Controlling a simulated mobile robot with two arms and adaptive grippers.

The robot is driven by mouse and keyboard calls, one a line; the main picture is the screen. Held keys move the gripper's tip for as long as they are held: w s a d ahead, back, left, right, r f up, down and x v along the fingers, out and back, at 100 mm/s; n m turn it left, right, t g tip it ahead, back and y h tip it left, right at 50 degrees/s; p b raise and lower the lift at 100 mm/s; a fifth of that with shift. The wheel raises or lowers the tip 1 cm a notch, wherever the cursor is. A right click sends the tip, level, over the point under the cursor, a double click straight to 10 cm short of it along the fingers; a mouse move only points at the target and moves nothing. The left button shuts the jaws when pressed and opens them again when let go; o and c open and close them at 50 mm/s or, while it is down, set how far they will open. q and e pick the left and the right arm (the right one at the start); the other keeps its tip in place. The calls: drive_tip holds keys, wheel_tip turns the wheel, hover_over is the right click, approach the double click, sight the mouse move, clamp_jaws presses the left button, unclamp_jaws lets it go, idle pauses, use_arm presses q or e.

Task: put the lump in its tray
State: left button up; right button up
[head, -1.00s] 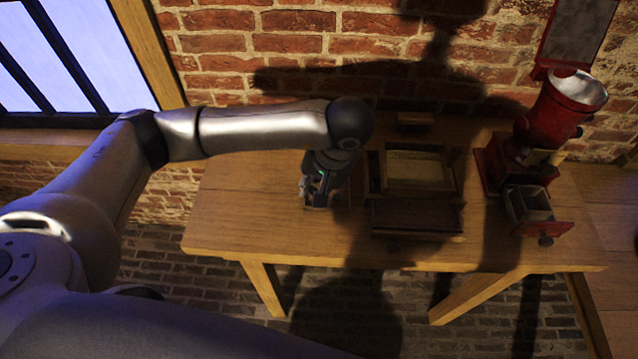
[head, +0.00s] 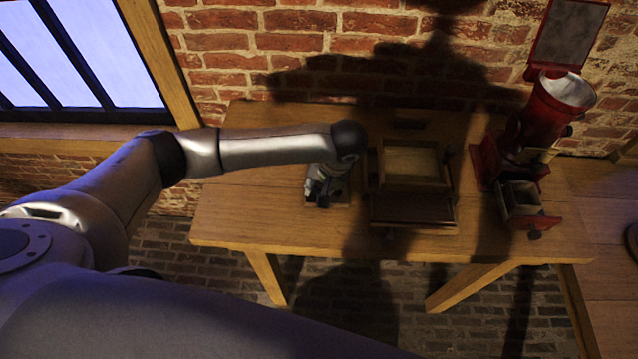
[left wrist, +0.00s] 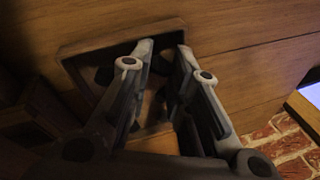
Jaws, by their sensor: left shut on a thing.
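My left gripper (head: 322,196) is over a small wooden tray (head: 342,196) at the left part of the table. In the left wrist view the fingers (left wrist: 164,52) point down into the tray (left wrist: 120,40), with a narrow gap showing between them. The gripper is shut on a small dark thing, which I take for the lump; the fingers hide most of it and its outline is unclear. Another dark patch (left wrist: 104,76) shows inside the tray beside the left finger. I cannot tell whether the held thing touches the tray floor. My right gripper is not in view.
The wooden table (head: 250,215) is clear to the left. Right of the tray stands a wooden box (head: 412,165) with a darker front part (head: 412,208). A red grinder (head: 535,125) with an open drawer (head: 525,205) stands at the right. A brick wall (head: 300,50) is behind.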

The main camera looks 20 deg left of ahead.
use_arm(q)
drive_tip(key=shift+s+f+b, duration=0.15)
drive_tip(key=shift+f+b, duration=0.3)
drive_tip(key=shift+f, duration=0.05)
drive_tip(key=shift+c, duration=0.2)
drive_tip(key=o, duration=0.4)
drive_tip(key=shift+o, duration=0.3)
drive_tip(key=shift+f, duration=0.1)
drive_tip(key=shift+r+p, duration=0.5)
drive_tip(key=shift+p, duration=0.2)
drive_tip(key=r, duration=0.1)
drive_tip(key=r+b, duration=0.1)
drive_tip(key=d+b, duration=0.1)
drive_tip(key=shift+w+r, duration=0.25)
drive_tip(key=shift+r, duration=0.15)
drive_tip(key=b+v, duration=0.3)
drive_tip(key=v, duration=0.6)
